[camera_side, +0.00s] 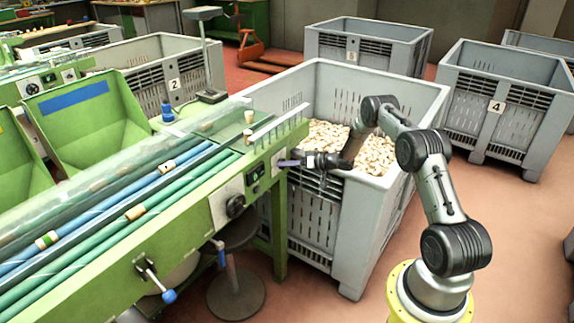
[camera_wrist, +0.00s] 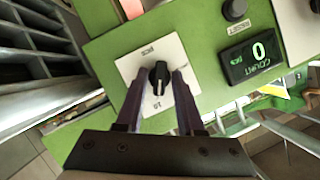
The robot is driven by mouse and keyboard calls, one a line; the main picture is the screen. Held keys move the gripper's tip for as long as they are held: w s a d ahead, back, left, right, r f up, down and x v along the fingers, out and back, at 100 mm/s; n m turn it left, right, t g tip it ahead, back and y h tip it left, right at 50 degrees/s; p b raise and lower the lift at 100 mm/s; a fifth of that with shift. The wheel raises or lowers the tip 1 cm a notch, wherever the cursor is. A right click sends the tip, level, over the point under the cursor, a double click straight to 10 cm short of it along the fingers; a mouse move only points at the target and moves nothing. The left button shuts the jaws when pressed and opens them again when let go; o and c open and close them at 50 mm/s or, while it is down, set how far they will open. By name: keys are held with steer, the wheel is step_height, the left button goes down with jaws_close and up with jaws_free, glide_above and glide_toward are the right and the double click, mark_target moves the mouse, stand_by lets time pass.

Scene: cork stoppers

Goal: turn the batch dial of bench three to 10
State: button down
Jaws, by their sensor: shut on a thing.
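The batch dial is a small black knob (camera_wrist: 158,74) on a white plate (camera_wrist: 142,62) fixed to the green bench front (camera_wrist: 105,55). In the wrist view the plate carries a mark that looks like 10 below the knob and a small, unclear mark above it. My gripper (camera_wrist: 159,78) has its two purple fingers on either side of the knob, shut on it. In the side view my gripper (camera_side: 288,163) reaches the right end of the bench front and hides the knob; part of the white plate shows behind it. I cannot read the pointer's exact setting.
A count display (camera_wrist: 250,57) reading 0 and a round black button (camera_wrist: 233,10) sit beside the plate. A large grey crate (camera_side: 335,235) of corks stands close by, under my arm.

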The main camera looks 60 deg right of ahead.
steer(key=c, duration=0.8)
jaws_free()
steer(key=shift+c, duration=0.2)
steer(key=shift+s, duration=0.1)
steer(key=v, duration=1.3)
steer(key=shift+s, duration=0.3)
steer(key=shift+r, duration=0.15)
